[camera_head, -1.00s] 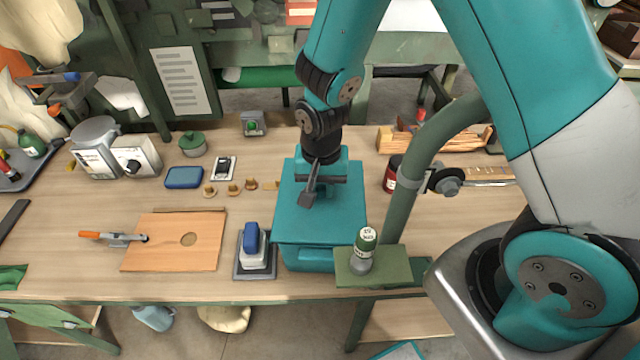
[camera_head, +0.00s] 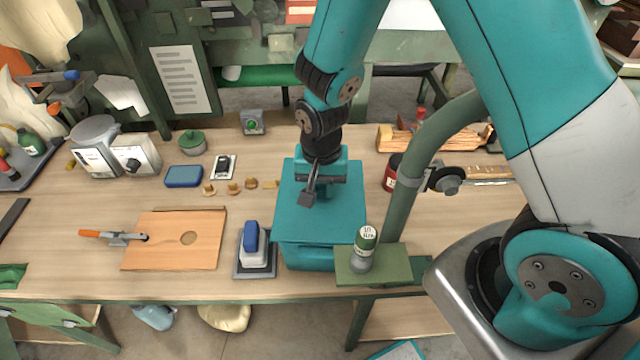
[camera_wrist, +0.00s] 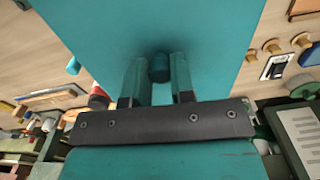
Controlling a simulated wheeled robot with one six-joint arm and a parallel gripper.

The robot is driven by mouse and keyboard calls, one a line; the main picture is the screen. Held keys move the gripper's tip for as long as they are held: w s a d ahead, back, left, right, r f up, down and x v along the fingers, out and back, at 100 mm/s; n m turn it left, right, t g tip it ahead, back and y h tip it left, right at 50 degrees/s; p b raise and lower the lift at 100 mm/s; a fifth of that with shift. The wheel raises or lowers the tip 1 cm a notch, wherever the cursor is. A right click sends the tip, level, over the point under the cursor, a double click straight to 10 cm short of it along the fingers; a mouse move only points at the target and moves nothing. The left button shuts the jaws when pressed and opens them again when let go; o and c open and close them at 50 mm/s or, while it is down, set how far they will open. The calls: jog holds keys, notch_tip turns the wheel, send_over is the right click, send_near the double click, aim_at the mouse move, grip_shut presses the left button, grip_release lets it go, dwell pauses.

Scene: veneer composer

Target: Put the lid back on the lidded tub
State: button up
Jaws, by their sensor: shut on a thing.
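The lid (camera_head: 335,222) is a flat teal square lying over the teal tub (camera_head: 308,259) near the front edge of the bench. Only part of the tub's front wall shows below the lid. I cannot tell whether the lid sits fully on the rim. My gripper (camera_head: 311,188) reaches down from above to the lid's middle. In the wrist view the lid (camera_wrist: 215,45) fills the upper middle, and my gripper (camera_wrist: 158,78) has its fingers on either side of the lid's round knob (camera_wrist: 160,67), shut on it. The tub is hidden there.
A blue-handled tool on a dark pad (camera_head: 255,250) is close on the left. A wooden board (camera_head: 175,240) lies further left. A dark red jar (camera_head: 391,175) stands behind right.

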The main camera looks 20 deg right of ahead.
dwell(0.4)
jog(key=o, duration=1.4)
jog(key=shift+o, duration=0.2)
jog(key=shift+r+p, duration=3.1)
jog(key=shift+r, duration=0.45)
grip_shut()
